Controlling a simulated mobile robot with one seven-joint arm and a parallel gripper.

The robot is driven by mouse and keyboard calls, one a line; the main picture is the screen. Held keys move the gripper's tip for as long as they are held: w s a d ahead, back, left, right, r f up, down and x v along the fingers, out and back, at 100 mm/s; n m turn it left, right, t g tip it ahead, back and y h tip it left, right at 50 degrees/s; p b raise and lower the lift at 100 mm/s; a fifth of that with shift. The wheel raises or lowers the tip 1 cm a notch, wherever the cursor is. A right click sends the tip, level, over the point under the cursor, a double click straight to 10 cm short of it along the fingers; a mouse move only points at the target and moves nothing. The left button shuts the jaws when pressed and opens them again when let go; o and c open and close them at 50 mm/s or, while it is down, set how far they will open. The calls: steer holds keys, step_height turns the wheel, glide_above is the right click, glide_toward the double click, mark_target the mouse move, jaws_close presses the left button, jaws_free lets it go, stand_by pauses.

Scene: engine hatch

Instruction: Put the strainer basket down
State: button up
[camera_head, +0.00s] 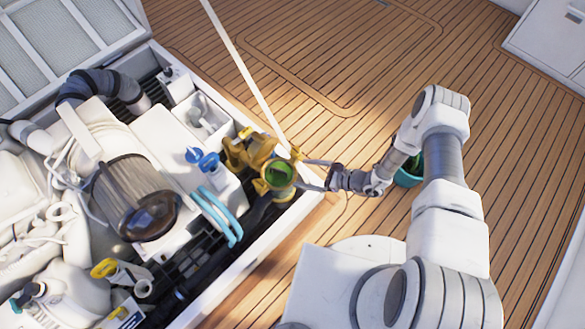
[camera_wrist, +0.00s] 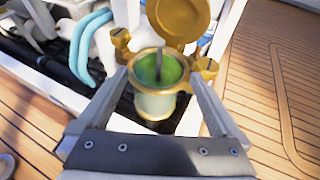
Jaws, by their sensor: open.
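A brass strainer housing (camera_head: 262,160) stands at the right edge of the open engine hatch, its round lid (camera_wrist: 180,18) tipped up and open in the wrist view. Its round mouth (camera_head: 279,172) shows green inside. In the wrist view a thin grey upright piece (camera_wrist: 158,66) stands in the green interior (camera_wrist: 170,70); I cannot tell whether it belongs to the strainer basket. No basket shows clearly outside the housing. My gripper (camera_head: 308,175) is open, with one finger on each side of the housing's mouth. I cannot tell whether the fingers touch it.
A teal bucket (camera_head: 410,176) stands on the wooden deck (camera_head: 330,50), partly hidden behind my arm. Light blue hoses (camera_head: 217,216), a blue-capped part (camera_head: 207,162) and a brown-grey filter drum (camera_head: 130,190) crowd the hatch. A pale rod (camera_head: 243,72) rises beside the strainer. The deck beyond is clear.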

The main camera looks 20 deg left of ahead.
steer(key=w+d+r+n+g+h, duration=0.15)
steer(key=r+n, duration=0.25)
steer(key=r, duration=0.8)
steer(key=w+d+r+n+g+h, duration=0.1)
steer(key=d+r+n, duration=0.25)
steer(key=r, duration=0.75)
steer(key=w+d+r+n+g+h, duration=0.15)
steer(key=r+n, duration=0.35)
steer(key=r, duration=0.7)
steer(key=s+d+r+n+t+h, duration=0.3)
steer(key=s+d+r, duration=0.5)
steer(key=r, duration=0.3)
steer(key=s+d+r+n+t+h, duration=0.3)
steer(key=s+d+r+t+h, duration=0.2)
steer(key=s+d+r, duration=0.3)
step_height(320, 180, up, 3)
steer(key=shift+s+d+f+h, duration=0.1)
steer(key=shift+s+d+h, duration=0.15)
steer(key=shift+s+h, duration=0.5)
steer(key=shift+n, duration=0.25)
